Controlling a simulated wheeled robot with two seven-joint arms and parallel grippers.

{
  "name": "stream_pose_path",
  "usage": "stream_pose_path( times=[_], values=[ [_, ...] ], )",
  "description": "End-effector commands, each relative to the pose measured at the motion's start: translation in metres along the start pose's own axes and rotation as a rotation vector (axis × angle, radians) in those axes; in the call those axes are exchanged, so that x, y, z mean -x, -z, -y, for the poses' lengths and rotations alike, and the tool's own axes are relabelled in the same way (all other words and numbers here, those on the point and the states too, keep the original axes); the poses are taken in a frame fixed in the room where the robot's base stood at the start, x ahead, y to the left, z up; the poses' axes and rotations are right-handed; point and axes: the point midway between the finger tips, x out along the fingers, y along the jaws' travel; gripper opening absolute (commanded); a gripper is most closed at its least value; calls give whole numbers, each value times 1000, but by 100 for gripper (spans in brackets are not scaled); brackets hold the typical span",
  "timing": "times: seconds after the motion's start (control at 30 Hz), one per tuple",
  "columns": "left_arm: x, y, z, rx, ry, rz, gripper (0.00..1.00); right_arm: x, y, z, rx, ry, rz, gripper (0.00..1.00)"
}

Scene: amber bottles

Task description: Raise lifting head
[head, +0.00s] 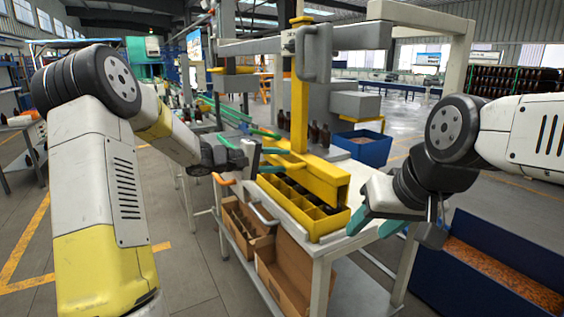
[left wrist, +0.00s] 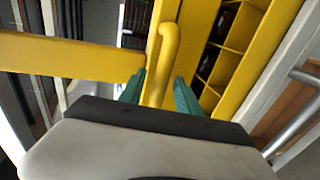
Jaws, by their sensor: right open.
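The yellow lifting head (head: 325,178) is a broad bar at the foot of a yellow upright (head: 299,100). It sits low, at or just over the far side of a yellow divided crate (head: 330,226); whether they touch I cannot tell. My left gripper (head: 271,142) is beside the upright. In the left wrist view its teal fingers (left wrist: 160,95) stand on either side of a yellow bar handle (left wrist: 165,50), with a gap visible on the right. Dark bottles show in the crate's compartments. My right gripper (head: 376,224) is open and empty, right of the crate.
The crate stands on a pale bench frame (head: 320,258), with cardboard boxes (head: 283,268) on the shelf below. A blue bin (head: 365,148) and amber bottles (head: 319,134) are behind. A large dark-blue bin (head: 500,245) is at the right. A grey gantry beam crosses above.

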Motion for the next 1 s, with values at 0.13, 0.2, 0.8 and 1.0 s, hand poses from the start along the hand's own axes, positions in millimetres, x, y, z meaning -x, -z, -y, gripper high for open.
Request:
stream_pose_path(
  times=[0.13, 0.2, 0.8, 1.0],
  values=[
    [-4, 0, 0, 0, 1, 1, 40, 0, 0, 0, 0, 0, 0, 47],
    [-4, 0, 0, 0, 1, 0, 40, 0, 0, 0, 0, 0, 0, 47],
    [-4, 0, 0, 0, 1, 0, 0, 0, 0, 0, 0, 0, 0, 47],
    [-3, 0, 1, 0, 2, 0, 0, 0, 0, 0, 0, 0, 0, 47]
  ],
)
